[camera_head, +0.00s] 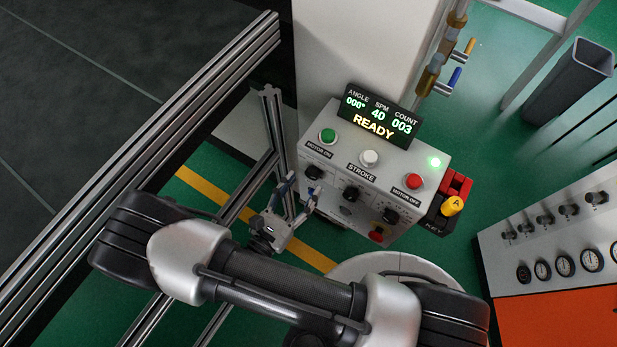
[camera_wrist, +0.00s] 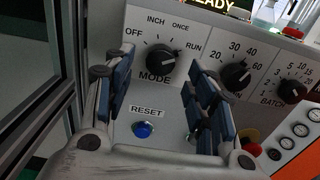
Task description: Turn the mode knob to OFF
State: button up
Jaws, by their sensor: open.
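The black mode knob (camera_wrist: 158,58) sits on the light panel in the wrist view, with OFF, INCH, ONCE and RUN printed around it. Its white mark appears to point right, toward RUN. The knob also shows in the head view (camera_head: 315,172) at the left of the panel's knob row. My gripper (camera_wrist: 159,67) is open, with one blue-padded finger left of the knob and one right of it. Nothing is between the pads that I can see touching. In the head view my gripper (camera_head: 298,194) is just in front of the panel's left side.
A blue RESET button (camera_wrist: 143,129) is below the knob. Two more knobs, one numbered 20 to 60 (camera_wrist: 235,75) and a BATCH knob (camera_wrist: 292,91), are to the right. A red button (camera_head: 377,234) is low on the panel. Metal rails (camera_head: 235,75) run along the left.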

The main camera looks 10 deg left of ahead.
aim_at(310, 177)
jog(key=shift+x, duration=1.85)
jog(key=shift+c, duration=0.3)
jog(key=c, duration=1)
